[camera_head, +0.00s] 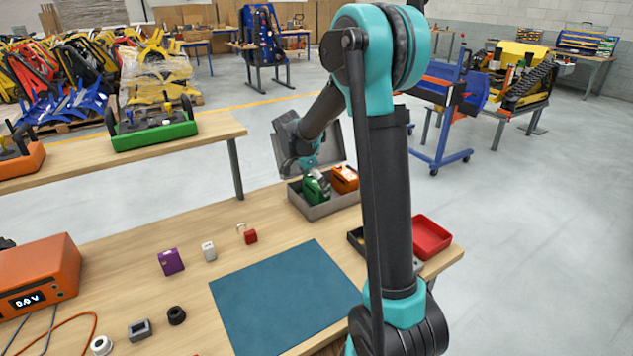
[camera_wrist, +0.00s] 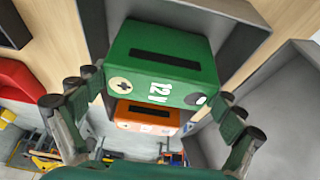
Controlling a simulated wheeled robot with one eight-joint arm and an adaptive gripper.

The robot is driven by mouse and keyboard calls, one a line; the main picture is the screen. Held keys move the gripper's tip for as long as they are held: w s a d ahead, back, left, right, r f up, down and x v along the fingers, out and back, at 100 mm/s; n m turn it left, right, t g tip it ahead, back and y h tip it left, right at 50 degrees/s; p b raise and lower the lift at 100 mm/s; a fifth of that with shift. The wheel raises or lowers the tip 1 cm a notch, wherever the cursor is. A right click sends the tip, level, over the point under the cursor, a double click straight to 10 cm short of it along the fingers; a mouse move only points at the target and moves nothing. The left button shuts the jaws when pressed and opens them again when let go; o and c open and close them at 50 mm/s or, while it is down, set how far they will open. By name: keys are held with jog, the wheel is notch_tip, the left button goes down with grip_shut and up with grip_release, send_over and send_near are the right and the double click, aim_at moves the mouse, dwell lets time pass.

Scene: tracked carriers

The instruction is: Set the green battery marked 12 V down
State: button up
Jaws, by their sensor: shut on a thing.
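The green battery marked 12 (camera_wrist: 160,65) is between the two fingers of my gripper (camera_wrist: 152,105) in the wrist view; the fingers are shut on its sides. In the head view the green battery (camera_head: 312,193) is at the left part of the open grey case (camera_head: 328,209), and my gripper (camera_head: 320,182) is on it from above. I cannot tell whether its underside touches the case floor. An orange battery (camera_head: 344,179) sits beside it in the right part of the case; it also shows in the wrist view (camera_wrist: 146,117).
The case's raised lid (camera_head: 280,148) stands behind. A red tray (camera_head: 431,237) and a dark tray (camera_head: 356,240) are at the right. A blue mat (camera_head: 285,298), a purple block (camera_head: 171,262), a white block (camera_head: 209,251) and a red padlock (camera_head: 250,237) lie on the bench.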

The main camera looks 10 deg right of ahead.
jog(key=o, duration=1.5)
jog(key=shift+f, duration=0.1)
jog(key=shift+o, duration=0.2)
jog(key=v, duration=1.2)
jog(key=shift+s+a, duration=0.1)
